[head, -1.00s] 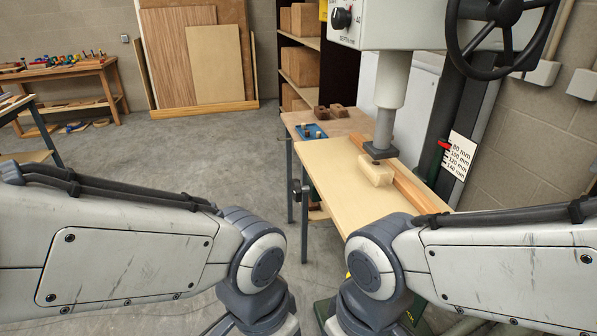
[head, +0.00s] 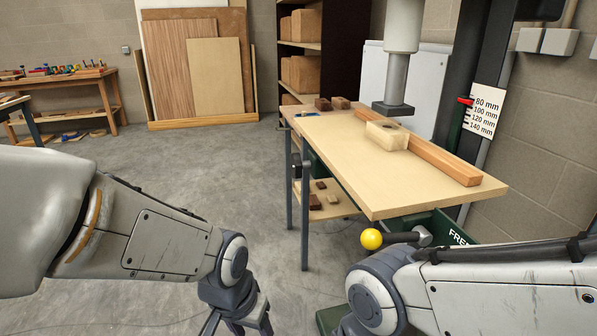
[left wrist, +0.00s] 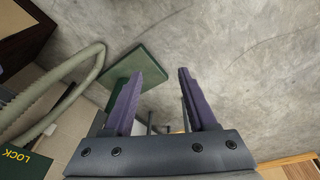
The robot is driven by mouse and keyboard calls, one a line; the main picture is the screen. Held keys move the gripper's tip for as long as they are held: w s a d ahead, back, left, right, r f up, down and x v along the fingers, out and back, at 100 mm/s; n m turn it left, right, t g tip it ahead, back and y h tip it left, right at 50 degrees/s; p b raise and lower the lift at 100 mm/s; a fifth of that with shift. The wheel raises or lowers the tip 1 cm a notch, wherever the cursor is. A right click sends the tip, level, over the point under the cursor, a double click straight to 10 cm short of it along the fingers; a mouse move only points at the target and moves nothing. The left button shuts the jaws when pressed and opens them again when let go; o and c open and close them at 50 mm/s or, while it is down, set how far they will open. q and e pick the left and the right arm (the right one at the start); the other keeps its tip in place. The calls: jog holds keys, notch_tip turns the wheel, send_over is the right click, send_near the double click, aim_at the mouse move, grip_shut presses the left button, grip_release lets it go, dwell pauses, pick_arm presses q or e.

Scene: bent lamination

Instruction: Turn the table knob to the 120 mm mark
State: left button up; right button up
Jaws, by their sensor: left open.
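The drill-press table (head: 340,150) is a pale board. A black knob (head: 296,165) sits at its left edge. A lever with a yellow ball (head: 371,239) sticks out leftward under the front edge, beside the word FREE. The scale (head: 484,112) on the column reads 80 to 140 mm, and its red pointer (head: 464,100) is level with the 80 mm mark. My left gripper (head: 236,326) is low, left of the yellow ball and apart from it, partly cut off. In the left wrist view its jaws (left wrist: 166,72) are open and empty. My right gripper is out of frame.
A pale block (head: 387,135) lies on the table against a wooden fence (head: 435,160), under the press spindle (head: 393,85). A shelf (head: 325,205) with small blocks is below the table. Grey floor (head: 200,150) at left is clear.

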pick_arm(q)
jog(key=w+a+n+t, duration=0.25)
jog(key=w+n, duration=0.35)
jog(key=w, duration=0.5)
jog(key=m+t+y, duration=0.7)
jog(key=m+t, duration=0.6)
jog(key=m, duration=2.3)
send_near(299, 162)
jog(key=x, duration=0.3)
jog(key=p+x, duration=0.1)
jog(key=x, duration=0.9)
grip_shut()
